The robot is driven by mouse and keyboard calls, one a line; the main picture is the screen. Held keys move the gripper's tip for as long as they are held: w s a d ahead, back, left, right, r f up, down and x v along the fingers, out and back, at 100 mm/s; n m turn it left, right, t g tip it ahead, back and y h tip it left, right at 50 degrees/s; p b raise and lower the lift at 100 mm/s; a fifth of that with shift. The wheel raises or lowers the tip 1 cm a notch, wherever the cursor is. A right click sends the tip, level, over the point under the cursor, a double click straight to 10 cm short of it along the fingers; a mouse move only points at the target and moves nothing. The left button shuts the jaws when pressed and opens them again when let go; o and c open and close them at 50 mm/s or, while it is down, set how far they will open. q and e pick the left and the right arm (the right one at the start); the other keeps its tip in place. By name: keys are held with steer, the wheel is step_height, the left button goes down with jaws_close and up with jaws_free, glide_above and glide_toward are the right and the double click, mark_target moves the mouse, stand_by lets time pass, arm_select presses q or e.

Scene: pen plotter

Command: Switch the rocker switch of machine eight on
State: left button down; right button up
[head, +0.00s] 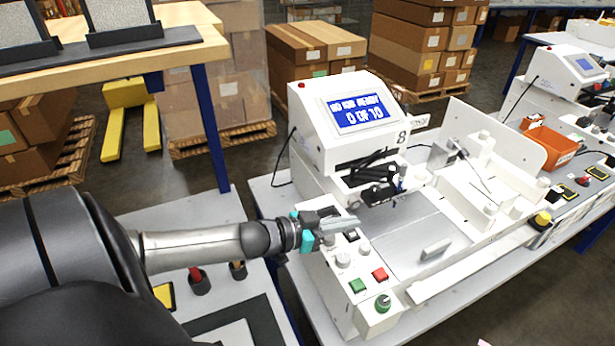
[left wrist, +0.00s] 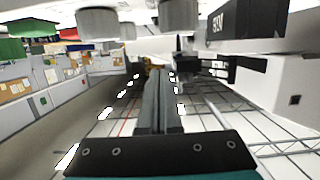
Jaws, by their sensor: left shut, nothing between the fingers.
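Machine eight (head: 325,160) is a white plotter with an "8" on its side and a lit blue screen (head: 358,112). A small black switch (head: 352,236), which looks like the rocker switch, sits on its front left panel, right by my fingertips. In the left wrist view a black block with white lettering (left wrist: 245,22) hangs at the upper right and appears to be this switch, seen upside down. My left gripper (head: 352,223) is shut and empty, just above the panel. I cannot tell whether it touches the switch, or which way the rocker is tilted.
Grey knobs (head: 343,260), a green button (head: 357,286), a red button (head: 380,274) and a green-topped dial (head: 383,303) share the panel. A black pen carriage (head: 380,192) stands behind the gripper. An orange bin (head: 549,146) and another machine (head: 570,75) are to the right.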

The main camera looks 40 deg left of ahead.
arm_select(q)
steer(key=p+v, duration=0.1)
steer(key=v, duration=0.8)
steer(key=shift+s+p, duration=0.35)
steer(key=shift+d+f, duration=0.1)
steer(key=shift+f, duration=0.05)
steer(key=shift+s, duration=0.1)
